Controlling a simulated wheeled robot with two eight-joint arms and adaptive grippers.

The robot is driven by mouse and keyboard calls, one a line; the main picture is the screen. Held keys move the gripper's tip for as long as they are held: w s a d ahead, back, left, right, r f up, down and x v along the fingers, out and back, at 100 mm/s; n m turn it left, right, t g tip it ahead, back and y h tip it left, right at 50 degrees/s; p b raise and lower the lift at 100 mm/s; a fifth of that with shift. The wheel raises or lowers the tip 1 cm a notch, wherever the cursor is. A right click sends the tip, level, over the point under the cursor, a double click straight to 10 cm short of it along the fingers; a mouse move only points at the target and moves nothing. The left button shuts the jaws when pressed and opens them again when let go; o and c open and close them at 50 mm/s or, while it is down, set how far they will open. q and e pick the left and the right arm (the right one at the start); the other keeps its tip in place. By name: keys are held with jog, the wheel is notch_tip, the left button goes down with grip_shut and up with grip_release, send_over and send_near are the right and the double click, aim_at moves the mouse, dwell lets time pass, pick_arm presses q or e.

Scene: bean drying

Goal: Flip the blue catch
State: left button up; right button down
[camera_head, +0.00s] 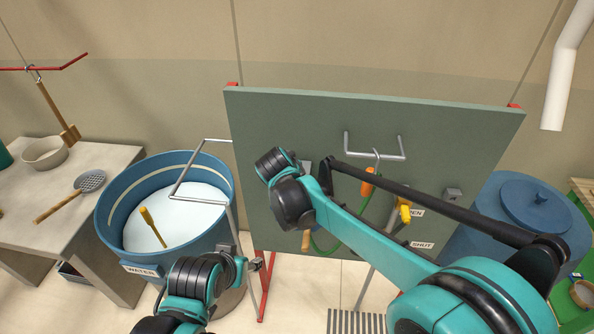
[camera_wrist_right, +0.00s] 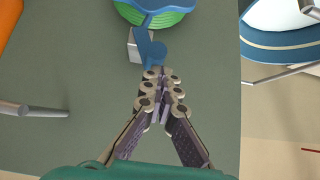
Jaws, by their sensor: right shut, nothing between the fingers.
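The blue catch (camera_wrist_right: 152,50) shows in the right wrist view, beside a small grey block on the grey-green panel (camera_wrist_right: 90,70). My right gripper (camera_wrist_right: 163,76) is shut and empty, its tips at the lower end of the catch. Whether they touch it I cannot tell. In the head view my right wrist is in front of the panel (camera_head: 400,115) on its left part, and hides the catch and the gripper tips. My left arm is low in the head view beside the water tub; its gripper (camera_head: 252,265) is too small and unclear to read.
A green and blue round thing (camera_wrist_right: 155,12) sits just above the catch. The water tub (camera_head: 112,212) stands left, a lidded blue barrel (camera_head: 540,215) right.

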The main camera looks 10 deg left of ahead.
pick_arm(q)
jog(key=shift+r, duration=0.15)
pick_arm(e)
jog(key=shift+d+r, duration=0.15)
jog(key=shift+r+p, duration=0.65)
jog(key=shift+r, duration=0.05)
pick_arm(q)
jog(key=shift+r, duration=0.45)
pick_arm(e)
jog(key=shift+w+r, duration=0.15)
jog(key=shift+r, duration=0.2)
jog(key=r+p, duration=0.2)
jog(key=r, duration=0.1)
jog(key=shift+w+d+p, duration=0.1)
jog(key=shift+d+p, duration=0.25)
jog(key=shift+p, duration=0.05)
pick_arm(q)
jog(key=r, duration=0.1)
jog(key=s+a+r, duration=0.1)
jog(key=r, duration=0.1)
jog(key=shift+s, duration=0.1)
pick_arm(e)
jog(key=v, duration=1)
jog(key=shift+s, duration=0.2)
